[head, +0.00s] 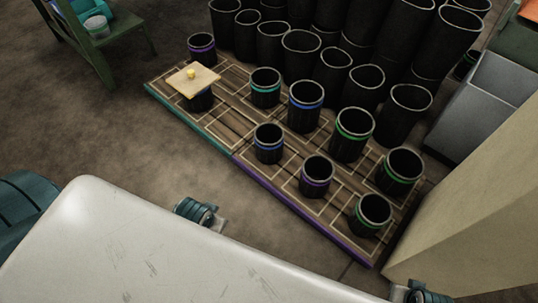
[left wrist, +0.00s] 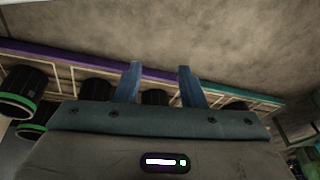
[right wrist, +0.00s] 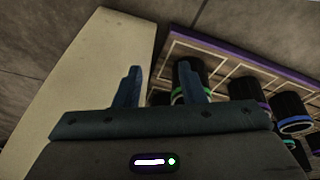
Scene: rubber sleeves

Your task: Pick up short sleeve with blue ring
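A short black sleeve with a blue ring (head: 268,144) stands upright on the wooden mat (head: 227,158), in the front row in the head view. A taller sleeve with a blue ring (head: 305,107) stands behind it to the right. My left gripper (left wrist: 160,70) is open and empty, its two blue fingers apart, with sleeve tops partly hidden behind it. My right gripper (right wrist: 161,70) is open and empty. A blue-ringed sleeve (right wrist: 292,117) shows at the right of the right wrist view, clear of the fingers; which one it is I cannot tell. Neither gripper shows in the head view.
Short sleeves with purple (head: 316,176) and green rings (head: 371,214) stand nearby. Tall black sleeves (head: 301,54) crowd the back. A beige block (head: 480,220) bounds the right. Floor in front is clear.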

